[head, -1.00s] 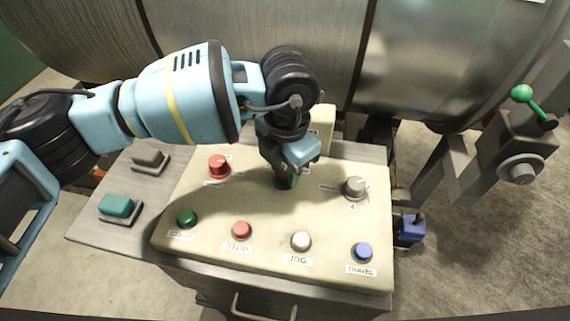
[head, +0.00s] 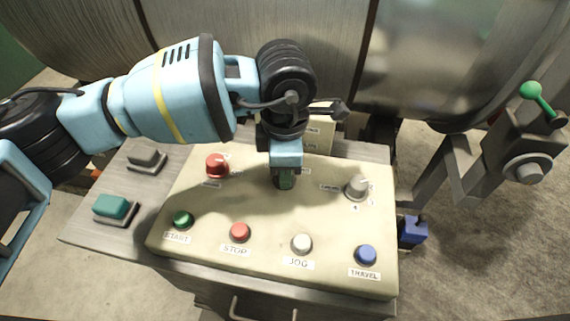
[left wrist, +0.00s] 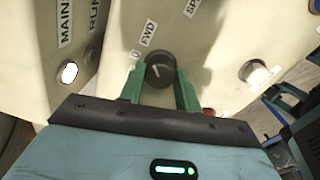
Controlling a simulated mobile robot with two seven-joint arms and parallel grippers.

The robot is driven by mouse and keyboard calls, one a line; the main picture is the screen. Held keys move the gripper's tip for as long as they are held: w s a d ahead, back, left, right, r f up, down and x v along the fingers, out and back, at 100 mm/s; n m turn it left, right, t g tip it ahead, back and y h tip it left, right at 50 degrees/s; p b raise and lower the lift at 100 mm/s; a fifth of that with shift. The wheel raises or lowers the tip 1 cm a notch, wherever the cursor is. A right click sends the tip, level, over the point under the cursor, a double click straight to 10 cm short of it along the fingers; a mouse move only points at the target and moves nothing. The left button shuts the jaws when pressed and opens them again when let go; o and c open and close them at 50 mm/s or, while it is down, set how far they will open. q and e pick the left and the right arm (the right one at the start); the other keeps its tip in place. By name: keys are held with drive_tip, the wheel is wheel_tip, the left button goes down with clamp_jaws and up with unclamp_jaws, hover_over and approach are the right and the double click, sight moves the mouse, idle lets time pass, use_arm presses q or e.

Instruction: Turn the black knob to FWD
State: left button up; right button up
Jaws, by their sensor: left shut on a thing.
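The black knob (left wrist: 160,70) sits on the beige control panel (head: 215,258) and shows in the left wrist view between the green fingertips of my left gripper (left wrist: 160,90). The fingers are shut on its sides. A pale pointer line shows on its face. A label that seems to read FWD (left wrist: 147,34) is beside it, with an O mark nearer. In the head view my left gripper (head: 286,180) points down at the panel's middle and hides the knob. My right gripper is not in view.
A red knob (head: 216,166) is left of my gripper and a grey knob (head: 357,187) right of it. START, STOP, JOG and TRAVEL buttons line the front. A green-tipped lever (head: 537,97) stands at the right. A large metal cylinder is behind the panel.

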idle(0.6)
use_arm(q)
drive_tip(key=o, duration=1)
drive_tip(key=shift+r, duration=0.1)
wheel_tip(320, 180, up, 8)
drive_tip(key=shift+s+f, duration=0.15)
